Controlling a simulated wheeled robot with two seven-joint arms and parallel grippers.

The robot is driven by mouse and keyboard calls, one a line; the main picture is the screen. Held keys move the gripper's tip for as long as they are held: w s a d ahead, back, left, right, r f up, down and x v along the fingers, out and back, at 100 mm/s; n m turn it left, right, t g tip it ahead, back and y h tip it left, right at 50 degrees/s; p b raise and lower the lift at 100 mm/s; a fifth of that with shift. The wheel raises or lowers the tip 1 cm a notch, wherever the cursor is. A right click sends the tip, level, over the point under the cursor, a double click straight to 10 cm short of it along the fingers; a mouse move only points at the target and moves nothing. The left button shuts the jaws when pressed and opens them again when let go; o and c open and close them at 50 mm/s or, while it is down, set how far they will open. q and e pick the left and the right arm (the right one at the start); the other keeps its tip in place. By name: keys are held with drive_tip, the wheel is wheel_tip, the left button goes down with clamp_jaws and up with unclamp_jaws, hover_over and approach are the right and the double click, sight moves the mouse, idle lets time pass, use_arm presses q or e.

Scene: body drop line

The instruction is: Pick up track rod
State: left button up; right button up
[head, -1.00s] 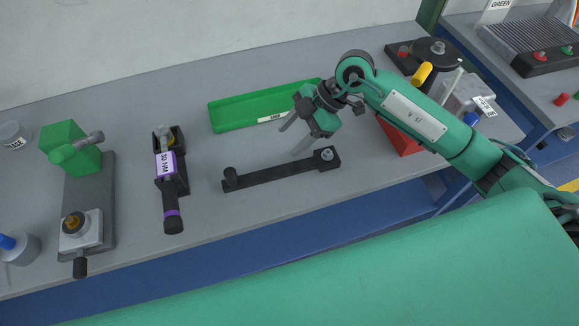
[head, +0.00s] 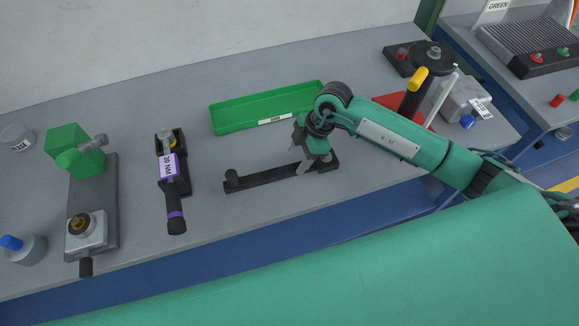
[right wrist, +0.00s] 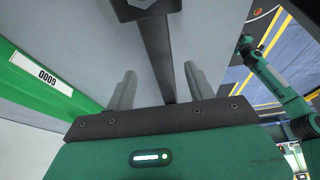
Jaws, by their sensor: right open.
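The track rod (head: 265,176) appears to be the long black bar on the grey bench, with a short upright post at its left end. My right gripper (head: 314,166) is above the bar near its right end, fingers pointing down and open. In the right wrist view the dark bar (right wrist: 156,50) runs between the two spread fingers of the gripper (right wrist: 160,72). I cannot tell whether either finger touches it. The bar's right end is partly hidden by the gripper in the head view. My left gripper is not in view.
A green tray (head: 225,120) lies just behind the bar. A purple-banded tool (head: 168,165) in a black holder stands to the left, beside a fixture with a green block (head: 75,145). A red tray (head: 390,99) and a dark round-topped fixture (head: 432,52) are at right.

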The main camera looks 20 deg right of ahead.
sight(291, 168)
drive_tip(key=p+x, duration=0.1)
drive_tip(key=x, duration=0.2)
drive_tip(key=shift+s+a+f, duration=0.15)
drive_tip(key=shift+a+f, duration=0.05)
drive_tip(key=shift+a, duration=0.05)
drive_tip(key=shift+f, duration=0.3)
clamp_jaws()
drive_tip(key=shift+r, duration=0.1)
